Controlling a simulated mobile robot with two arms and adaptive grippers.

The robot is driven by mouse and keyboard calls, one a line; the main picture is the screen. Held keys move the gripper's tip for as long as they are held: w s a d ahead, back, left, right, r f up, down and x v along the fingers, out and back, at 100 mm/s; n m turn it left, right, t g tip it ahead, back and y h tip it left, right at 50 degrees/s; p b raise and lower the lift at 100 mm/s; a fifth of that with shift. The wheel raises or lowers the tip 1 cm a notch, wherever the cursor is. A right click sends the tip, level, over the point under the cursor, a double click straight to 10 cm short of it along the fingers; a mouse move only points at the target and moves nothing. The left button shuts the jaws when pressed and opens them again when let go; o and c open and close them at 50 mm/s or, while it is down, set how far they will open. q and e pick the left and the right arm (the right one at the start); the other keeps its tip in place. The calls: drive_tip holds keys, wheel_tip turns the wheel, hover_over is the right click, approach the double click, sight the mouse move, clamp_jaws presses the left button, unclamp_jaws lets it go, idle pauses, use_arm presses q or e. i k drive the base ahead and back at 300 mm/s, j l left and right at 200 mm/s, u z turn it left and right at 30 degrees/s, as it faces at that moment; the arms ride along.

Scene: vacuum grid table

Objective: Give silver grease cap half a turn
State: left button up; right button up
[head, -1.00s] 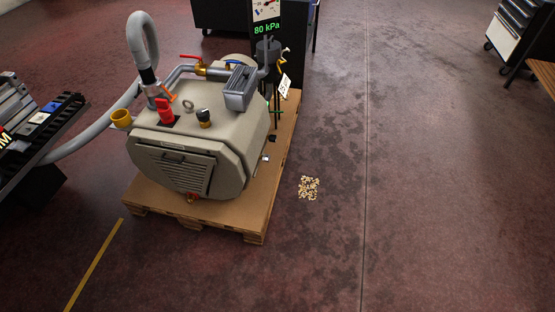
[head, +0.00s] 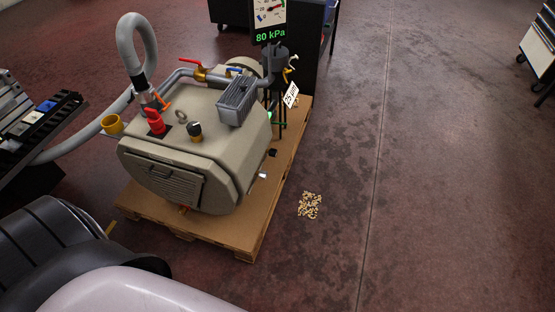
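The beige vacuum pump (head: 180,150) sits on a wooden pallet. A small silver-white piece (head: 263,176) sticks out low on the pump's right side and may be the silver grease cap; it is too small to tell. A small dark piece (head: 272,153) is just above and behind it. Neither gripper is in view; only parts of my own body show at the lower left, apart from the pump.
The pallet (head: 238,236) juts out in front and to the right of the pump. A pile of small pale bits (head: 309,205) lies on the floor to its right. A grey hose (head: 88,130) arches at left. The gauge sign (head: 270,20) reads 80 kPa. Floor at right is clear.

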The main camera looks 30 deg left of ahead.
sight(262, 175)
drive_tip(key=i, duration=2.1)
